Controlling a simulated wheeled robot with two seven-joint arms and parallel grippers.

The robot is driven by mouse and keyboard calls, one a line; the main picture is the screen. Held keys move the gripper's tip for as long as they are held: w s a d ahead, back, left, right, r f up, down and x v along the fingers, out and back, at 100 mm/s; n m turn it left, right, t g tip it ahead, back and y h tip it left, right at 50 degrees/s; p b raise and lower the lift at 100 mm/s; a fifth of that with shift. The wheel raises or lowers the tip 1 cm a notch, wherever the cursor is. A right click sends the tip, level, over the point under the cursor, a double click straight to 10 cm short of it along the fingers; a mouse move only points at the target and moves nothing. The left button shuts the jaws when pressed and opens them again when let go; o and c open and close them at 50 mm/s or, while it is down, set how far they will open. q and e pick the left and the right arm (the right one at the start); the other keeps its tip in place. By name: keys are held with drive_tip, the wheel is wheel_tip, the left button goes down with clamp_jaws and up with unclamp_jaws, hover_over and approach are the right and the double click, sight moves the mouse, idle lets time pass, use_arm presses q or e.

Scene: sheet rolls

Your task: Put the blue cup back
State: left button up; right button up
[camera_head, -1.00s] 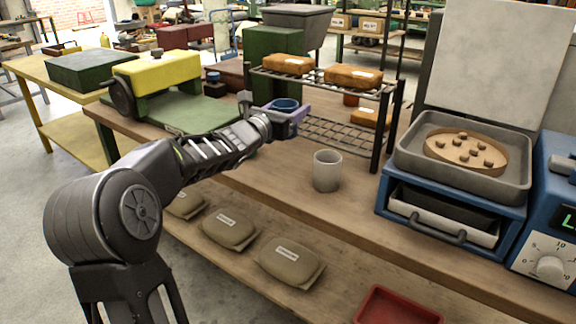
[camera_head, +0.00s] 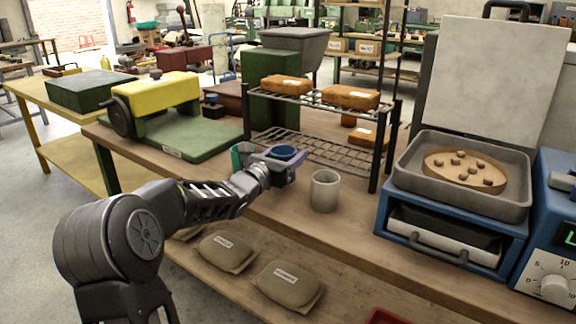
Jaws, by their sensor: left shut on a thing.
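The blue cup (camera_head: 283,153) is upright between the fingers of my left gripper (camera_head: 272,162), with its rim showing at the top. My left gripper is shut on it, with a purple finger in front and a green finger at the left. The gripper hides the cup's lower part, so I cannot tell whether its base touches the workbench (camera_head: 262,208). The cup is in front of the wire rack's lower shelf. My right gripper is not in view.
A grey cup (camera_head: 325,190) stands just right of the gripper. The black wire rack (camera_head: 330,153) holds orange-brown packages behind it. A blue oven with a grey tray (camera_head: 412,181) stands at the right. A green-and-yellow machine (camera_head: 165,97) is at the left.

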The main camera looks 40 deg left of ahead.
use_arm(q)
drive_tip(key=shift+f, duration=1.45)
drive_tip(key=shift+f+b, duration=0.15)
drive_tip(key=shift+b, duration=0.15)
drive_tip(key=o, duration=1.4)
drive_tip(key=shift+r+p, duration=0.2)
drive_tip(key=shift+p, duration=0.15)
drive_tip(key=shift+s+f, duration=0.1)
drive_tip(key=shift+s, duration=0.25)
drive_tip(key=s, duration=0.7)
drive_tip(key=s+d, duration=0.1)
drive_tip(key=s, duration=0.3)
drive_tip(key=shift+s+b, duration=0.15)
drive_tip(key=shift+b, duration=0.2)
